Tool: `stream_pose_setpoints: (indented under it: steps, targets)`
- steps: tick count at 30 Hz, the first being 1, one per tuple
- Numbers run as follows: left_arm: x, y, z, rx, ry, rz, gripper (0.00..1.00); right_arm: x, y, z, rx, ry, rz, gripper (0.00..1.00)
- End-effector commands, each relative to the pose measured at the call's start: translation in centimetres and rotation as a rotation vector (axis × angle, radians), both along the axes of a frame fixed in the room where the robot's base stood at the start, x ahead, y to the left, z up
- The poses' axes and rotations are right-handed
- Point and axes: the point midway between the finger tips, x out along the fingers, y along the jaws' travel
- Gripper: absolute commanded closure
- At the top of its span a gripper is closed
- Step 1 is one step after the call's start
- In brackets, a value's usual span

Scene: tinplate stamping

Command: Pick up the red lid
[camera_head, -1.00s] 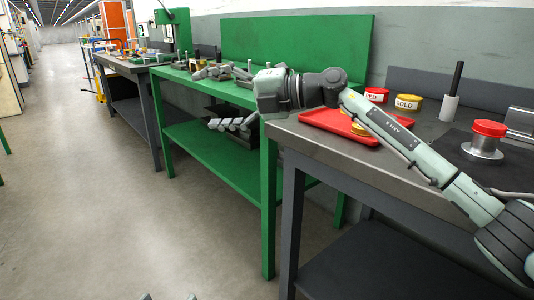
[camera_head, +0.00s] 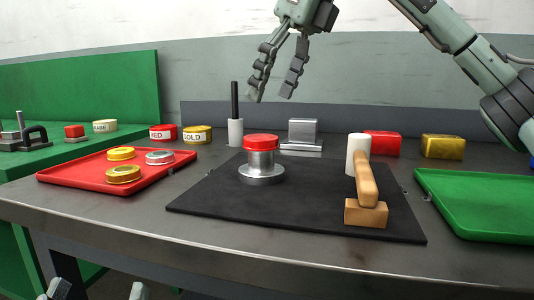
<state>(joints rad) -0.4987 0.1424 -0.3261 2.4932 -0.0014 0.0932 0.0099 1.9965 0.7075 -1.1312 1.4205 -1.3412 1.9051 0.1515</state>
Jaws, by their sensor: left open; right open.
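The red lid (camera_head: 261,142) sits on top of a round metal die (camera_head: 261,170) on a black mat (camera_head: 215,203), near the middle of the picture. My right gripper (camera_head: 272,97) hangs open and empty above the lid, fingers pointing down, with a gap between them. My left gripper (camera_head: 98,290) shows only its fingertips at the bottom left edge. They are wide apart, below the bench front, and the rest is out of view.
A red tray (camera_head: 62,178) with gold and silver lids is at left, a green tray (camera_head: 465,236) at right. A white holder (camera_head: 235,132) with a black rod and a metal block (camera_head: 302,131) stand behind.

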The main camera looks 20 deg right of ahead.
Motion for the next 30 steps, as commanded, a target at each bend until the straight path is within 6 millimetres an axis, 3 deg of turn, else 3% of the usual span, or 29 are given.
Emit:
stream_pose_setpoints:
  steps: [4,18,26,30]
  targets:
    - [-0.3,0.1,0.6,-0.008,-0.050,0.004,0.20,0.1,-0.4,-1.3,-0.021,0.002,0.002,0.20]
    - [-2.1,1.3,3.0,-0.077,-0.259,0.022,0.20,1.9,1.3,-6.8,-0.017,0.003,0.000,0.20]
    - [-2.3,1.4,3.3,-0.082,-0.275,0.023,0.20,2.0,1.4,-7.1,-0.015,0.001,0.000,0.20]
    - [-2.3,1.4,3.3,-0.082,-0.274,0.023,0.20,2.0,1.4,-7.1,-0.015,0.001,0.000,0.34]
